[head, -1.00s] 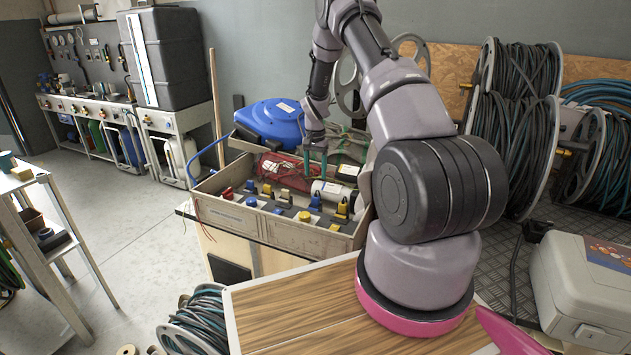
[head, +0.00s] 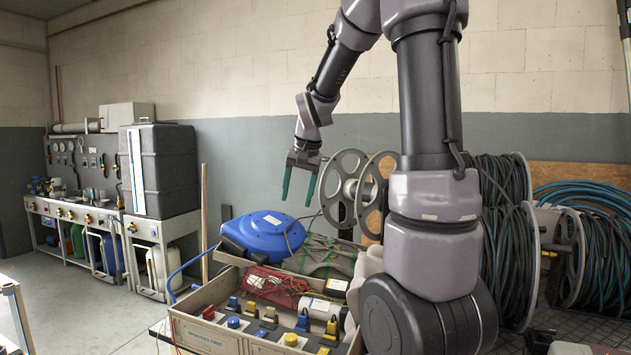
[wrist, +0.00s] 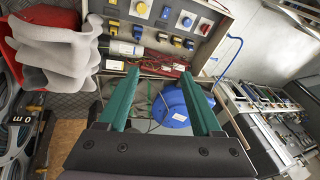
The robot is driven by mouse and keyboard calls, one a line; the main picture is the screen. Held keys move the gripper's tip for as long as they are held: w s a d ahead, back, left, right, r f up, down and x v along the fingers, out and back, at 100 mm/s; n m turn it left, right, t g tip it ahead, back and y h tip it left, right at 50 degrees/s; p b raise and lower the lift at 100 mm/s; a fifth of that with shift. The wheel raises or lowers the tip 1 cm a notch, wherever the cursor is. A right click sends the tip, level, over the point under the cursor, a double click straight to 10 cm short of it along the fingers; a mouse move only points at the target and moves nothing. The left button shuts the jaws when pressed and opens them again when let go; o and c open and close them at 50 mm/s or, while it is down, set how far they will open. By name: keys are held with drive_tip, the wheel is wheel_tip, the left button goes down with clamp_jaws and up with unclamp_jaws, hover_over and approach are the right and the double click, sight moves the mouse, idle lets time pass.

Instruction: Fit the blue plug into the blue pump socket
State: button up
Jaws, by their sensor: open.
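My gripper (head: 297,198) has two teal fingers, apart and empty, pointing down above and behind the open crate (head: 205,338). In the wrist view my gripper (wrist: 160,73) has nothing between its fingers. Blue pieces stand among yellow ones in the crate's front row: one at the left (head: 235,304) and one at the right (head: 303,321). A blue piece also shows in the wrist view (wrist: 189,44). A round blue cap (head: 233,322) sits at the front left. I cannot tell which blue piece is the plug and which is the pump socket.
A blue hose reel (head: 262,232) stands behind the crate, below my gripper. A red bundle (head: 275,287) and a white cylinder (head: 318,307) lie in the crate. Large hose reels (head: 505,240) stand at the right. The air around my gripper is clear.

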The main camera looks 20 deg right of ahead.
drive_tip(key=s+a+r+n+t, duration=0.1)
drive_tip(key=s+a+r, duration=0.1)
drive_tip(key=s, duration=0.9)
drive_tip(key=s+a+r+n+t+y, duration=0.1)
drive_tip(key=s+r, duration=0.4)
drive_tip(key=s, duration=0.5)
drive_tip(key=shift+s+a+t, duration=0.4)
drive_tip(key=shift+a+t, duration=0.2)
drive_tip(key=shift+w+d, duration=0.35)
drive_tip(key=shift+d, duration=0.4)
drive_tip(key=shift+s+a, duration=0.3)
drive_tip(key=shift+s, duration=0.05)
